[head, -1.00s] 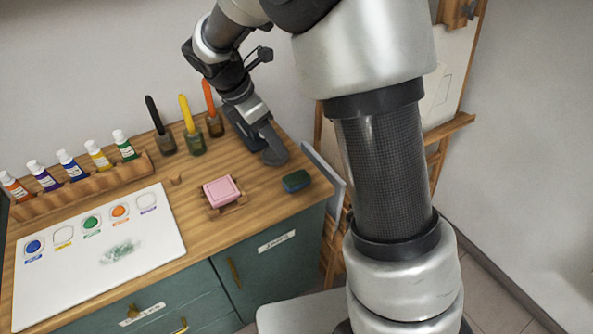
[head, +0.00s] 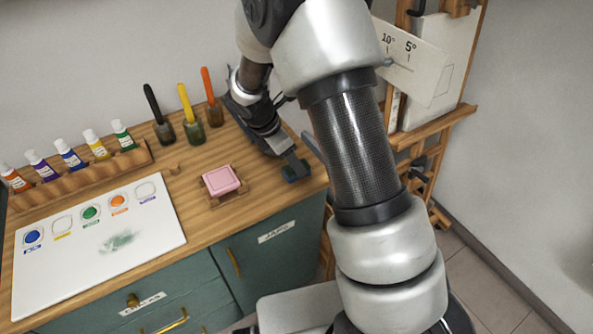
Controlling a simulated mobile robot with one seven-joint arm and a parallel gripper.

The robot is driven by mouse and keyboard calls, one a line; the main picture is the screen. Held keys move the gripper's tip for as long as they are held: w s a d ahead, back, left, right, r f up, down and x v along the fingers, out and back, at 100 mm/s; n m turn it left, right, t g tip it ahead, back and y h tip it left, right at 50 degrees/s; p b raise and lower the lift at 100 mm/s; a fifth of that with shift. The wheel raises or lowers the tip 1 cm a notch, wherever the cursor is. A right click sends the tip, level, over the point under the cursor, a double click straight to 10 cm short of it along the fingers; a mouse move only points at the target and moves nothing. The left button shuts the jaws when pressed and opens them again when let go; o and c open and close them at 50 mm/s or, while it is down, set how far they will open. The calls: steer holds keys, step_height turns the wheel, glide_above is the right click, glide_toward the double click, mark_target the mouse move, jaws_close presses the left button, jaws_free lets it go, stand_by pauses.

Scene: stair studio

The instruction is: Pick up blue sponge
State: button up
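The sponge appears to be at desk height.
A pink block (head: 220,180) on a small wooden holder lies left of the sponge. Brush jars (head: 193,130) stand at the back. A paint bottle rack (head: 85,172) and white palette board (head: 150,240) are at left. An easel (head: 425,130) stands right of the desk.

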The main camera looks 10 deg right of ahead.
steer(key=shift+x, duration=1.55)
steer(key=shift+s+a, duration=0.1)
steer(key=shift+s, duration=0.05)
steer(key=c, duration=1.1)
steer(key=shift+r, duration=0.1)
step_height(320, 180, up, 10)
steer(key=shift+f+p, duration=0.1)
steer(key=shift+p, duration=0.3)
